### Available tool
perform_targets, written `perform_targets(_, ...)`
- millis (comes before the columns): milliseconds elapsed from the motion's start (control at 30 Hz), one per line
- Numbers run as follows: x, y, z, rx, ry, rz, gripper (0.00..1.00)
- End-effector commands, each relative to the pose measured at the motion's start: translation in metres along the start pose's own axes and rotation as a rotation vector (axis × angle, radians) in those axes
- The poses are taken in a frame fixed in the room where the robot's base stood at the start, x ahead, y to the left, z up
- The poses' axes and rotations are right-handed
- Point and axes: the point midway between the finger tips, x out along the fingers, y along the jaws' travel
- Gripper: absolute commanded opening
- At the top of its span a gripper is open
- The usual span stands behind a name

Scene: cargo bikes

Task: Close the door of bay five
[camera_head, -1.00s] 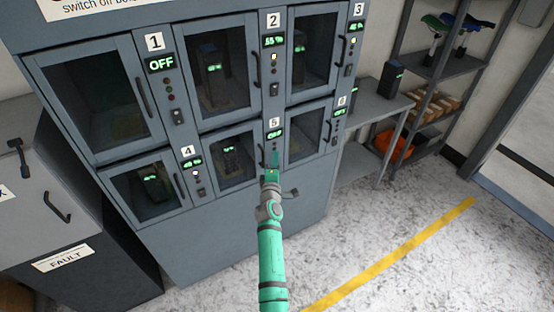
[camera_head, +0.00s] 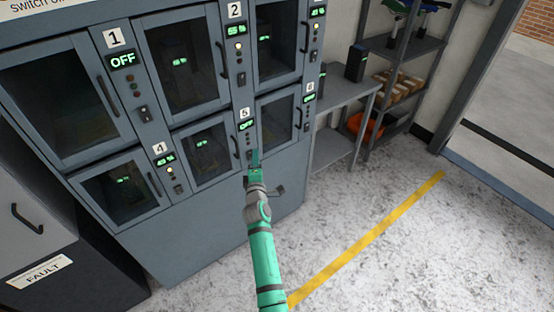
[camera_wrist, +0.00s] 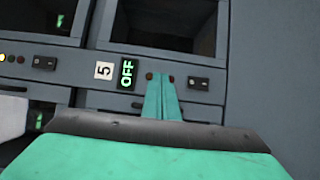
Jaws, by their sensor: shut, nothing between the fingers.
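Bay five's door (camera_head: 205,152) is the lower middle glass door, left of the number 5 panel (camera_head: 244,113). It looks flush with the cabinet front, but I cannot tell whether it is fully latched. Its dark handle (camera_head: 235,147) is on its right edge. The bay five display reads OFF in green, and it also shows in the wrist view (camera_wrist: 127,73). My gripper (camera_head: 254,158) is shut and empty in front of the panel strip just below the display. In the wrist view my fingers (camera_wrist: 162,90) are together beside the small lamps and a black switch (camera_wrist: 197,83).
Bay six's door (camera_head: 280,120) is to the right and bay four's door (camera_head: 120,190) to the left. A grey table (camera_head: 345,95) and shelving (camera_head: 410,50) stand right of the cabinet. The floor with a yellow line (camera_head: 370,240) is clear.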

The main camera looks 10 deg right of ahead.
Motion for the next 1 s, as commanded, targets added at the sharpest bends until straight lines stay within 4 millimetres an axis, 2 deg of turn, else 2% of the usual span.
perform_targets(33, -0.001, 0.001, 0.015, 0.002, -0.012, 0.001, 0.00)
perform_targets(133, -0.003, 0.000, 0.032, 0.001, -0.020, 0.000, 0.00)
perform_targets(533, -0.012, 0.001, 0.070, 0.001, -0.022, 0.001, 0.00)
perform_targets(1000, -0.015, 0.000, 0.078, 0.001, -0.011, 0.000, 0.00)
